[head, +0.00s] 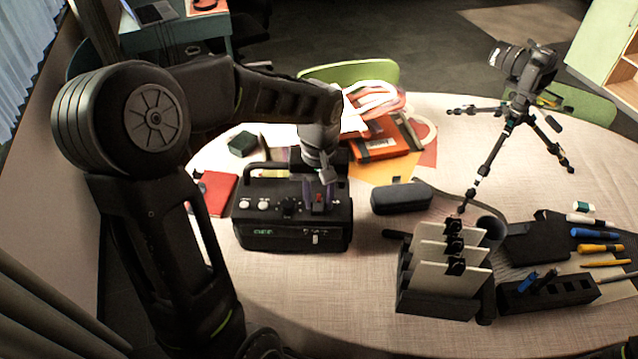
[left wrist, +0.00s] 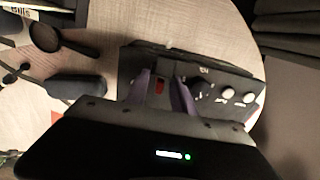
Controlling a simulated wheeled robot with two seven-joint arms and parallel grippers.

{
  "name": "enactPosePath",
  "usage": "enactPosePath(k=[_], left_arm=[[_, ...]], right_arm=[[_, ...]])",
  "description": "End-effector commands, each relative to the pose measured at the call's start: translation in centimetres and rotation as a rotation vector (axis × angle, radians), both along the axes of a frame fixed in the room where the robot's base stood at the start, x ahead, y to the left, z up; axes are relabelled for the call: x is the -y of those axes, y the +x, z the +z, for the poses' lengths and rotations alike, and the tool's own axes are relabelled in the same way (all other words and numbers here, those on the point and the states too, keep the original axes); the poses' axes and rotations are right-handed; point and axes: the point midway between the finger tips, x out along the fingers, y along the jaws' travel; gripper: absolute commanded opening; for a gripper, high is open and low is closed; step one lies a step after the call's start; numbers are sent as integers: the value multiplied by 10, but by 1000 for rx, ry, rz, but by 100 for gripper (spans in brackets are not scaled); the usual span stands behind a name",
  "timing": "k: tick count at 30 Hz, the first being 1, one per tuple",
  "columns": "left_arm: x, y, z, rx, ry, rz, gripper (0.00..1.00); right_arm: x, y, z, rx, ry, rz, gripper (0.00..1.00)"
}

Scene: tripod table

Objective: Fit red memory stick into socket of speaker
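The speaker (head: 275,236) is a black box with a carrying handle, white and black knobs and a small green display on the left half of the table. It also shows in the left wrist view (left wrist: 226,78). The red memory stick (head: 319,197) stands at the speaker's top, right of the knobs; its lower end is hidden. My left gripper (head: 319,192) points down over it. In the left wrist view its purple fingers (left wrist: 161,84) stand apart on either side of the red stick (left wrist: 159,87), with gaps showing. My right gripper is not in view.
A dark case (head: 402,197) lies just right of the speaker. A black rack with white cards (head: 447,270) stands front right, near a pen holder (head: 545,293) and tools. A camera on a tripod (head: 515,115) stands behind. The table's front left is clear.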

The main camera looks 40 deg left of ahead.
Motion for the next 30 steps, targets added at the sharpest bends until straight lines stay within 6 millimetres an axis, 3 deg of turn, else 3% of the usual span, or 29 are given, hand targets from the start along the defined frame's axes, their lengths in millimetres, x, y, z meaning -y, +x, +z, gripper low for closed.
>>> enactPosePath(k=[5, 18, 24, 30], left_arm=[[-1, 1, 19, 5, 2, 1, 30], [0, 1, 104, 4, 1, 1, 30], [0, 0, 120, 0, 0, 1, 30], [0, 0, 121, 0, 0, 0, 30]], right_arm=[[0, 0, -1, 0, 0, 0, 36], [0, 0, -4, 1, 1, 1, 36], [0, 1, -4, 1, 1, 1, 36], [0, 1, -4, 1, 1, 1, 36]])
